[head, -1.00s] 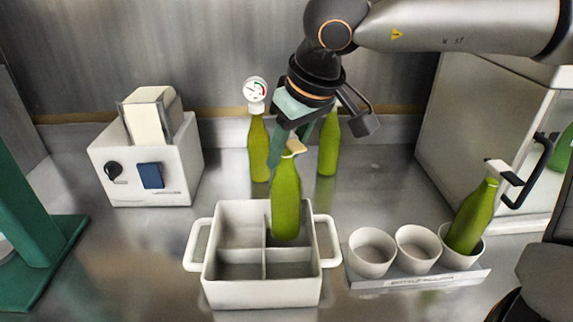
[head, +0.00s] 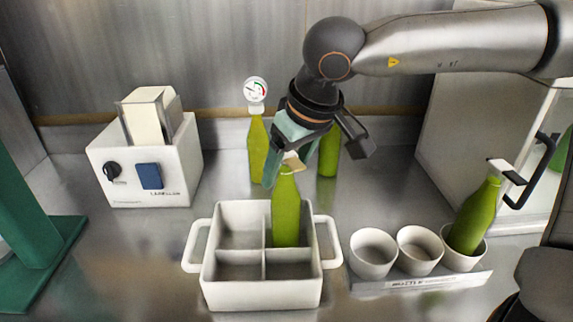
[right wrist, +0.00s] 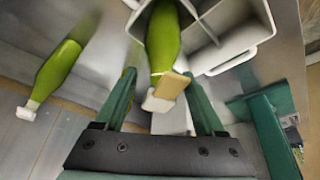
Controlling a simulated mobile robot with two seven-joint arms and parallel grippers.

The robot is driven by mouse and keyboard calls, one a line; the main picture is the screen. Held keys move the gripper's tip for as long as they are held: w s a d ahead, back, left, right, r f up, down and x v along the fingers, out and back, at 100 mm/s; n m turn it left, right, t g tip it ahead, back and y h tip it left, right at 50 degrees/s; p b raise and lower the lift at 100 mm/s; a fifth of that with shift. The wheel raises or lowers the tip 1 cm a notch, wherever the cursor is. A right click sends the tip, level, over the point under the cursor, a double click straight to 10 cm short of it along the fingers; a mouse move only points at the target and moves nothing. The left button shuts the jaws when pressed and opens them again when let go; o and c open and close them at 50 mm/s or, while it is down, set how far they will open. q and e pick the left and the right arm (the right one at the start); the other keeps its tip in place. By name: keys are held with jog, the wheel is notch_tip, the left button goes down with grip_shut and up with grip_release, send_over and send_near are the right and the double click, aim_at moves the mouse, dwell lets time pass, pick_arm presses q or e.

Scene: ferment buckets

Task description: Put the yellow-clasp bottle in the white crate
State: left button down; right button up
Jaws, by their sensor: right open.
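The green bottle with the yellowish-tan clasp (head: 286,212) stands nearly upright in the back right compartment of the white crate (head: 262,295). The crate has side handles and several compartments. My right gripper (head: 288,158) is over the bottle's top, pointing down. In the right wrist view the bottle (right wrist: 162,42) lies between the open fingers of the right gripper (right wrist: 160,78), with its clasp (right wrist: 170,86) between them and a gap on each side. The bottle's base is hidden by the crate divider. My left gripper is not in view.
Two green bottles stand behind the crate, one at left (head: 258,150) below a round gauge (head: 256,90), one at right (head: 329,152). Another green bottle (head: 474,215) leans in the rightmost of three white cups. A white machine (head: 150,172) stands at left.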

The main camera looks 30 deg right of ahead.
jog(key=shift+r, duration=0.25)
jog(key=p+v, duration=0.2)
jog(key=v, duration=1)
